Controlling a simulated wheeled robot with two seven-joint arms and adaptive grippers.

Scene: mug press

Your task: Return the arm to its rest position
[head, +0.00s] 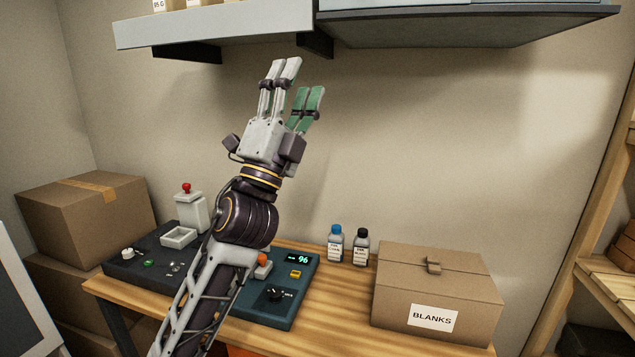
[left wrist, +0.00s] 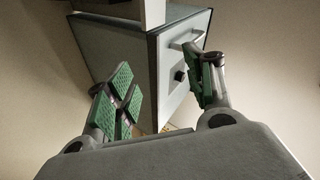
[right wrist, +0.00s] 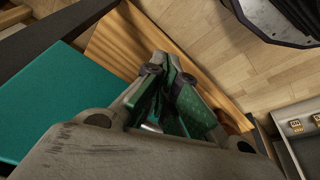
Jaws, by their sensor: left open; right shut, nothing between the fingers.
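My left arm rises from the bottom of the head view, and my left gripper (head: 297,82) is raised in front of the wall, below the shelf. Its two green-padded fingers are spread and empty. In the left wrist view the left gripper (left wrist: 165,95) is also open, with a grey cabinet-like box (left wrist: 165,60) beyond the fingers. My right gripper (right wrist: 175,105) shows only in the right wrist view. Its green pads are close together with nothing held. A wooden surface and a teal surface lie beyond it. My right arm is out of the head view.
A shelf (head: 220,27) overhangs the wooden table (head: 335,310). The table bears the press panel with a display reading 96 (head: 300,259), a blue-capped bottle (head: 335,246), a black-capped bottle (head: 361,248) and a BLANKS box (head: 440,285). Cardboard boxes (head: 88,220) stand at left.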

